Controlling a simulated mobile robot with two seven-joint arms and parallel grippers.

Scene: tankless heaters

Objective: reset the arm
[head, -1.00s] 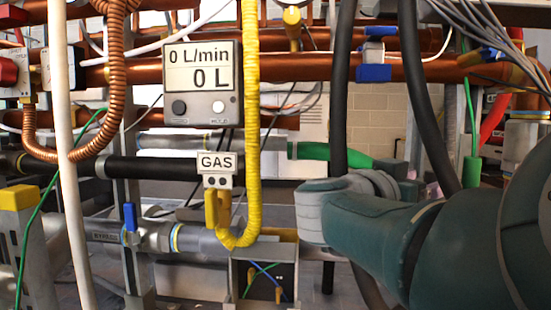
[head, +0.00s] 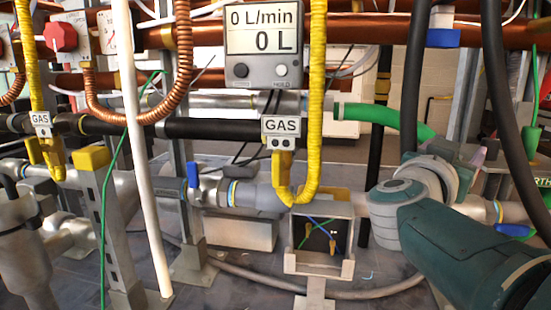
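One of my arms (head: 455,250), teal and grey, comes in from the lower right in the head view. Its grey joint (head: 398,212) is in front of the pipes, to the right of the small open box (head: 320,266). The gripper at its end is not visible. My other arm and its gripper are not in view.
A flow meter reading 0 L (head: 263,42) hangs above a GAS label (head: 281,127) and a yellow hose (head: 316,100). A white pole (head: 138,160) stands at left. Grey pipe, a blue-handled valve (head: 192,175) and dark hoses crowd around. Grey floor (head: 230,290) shows below.

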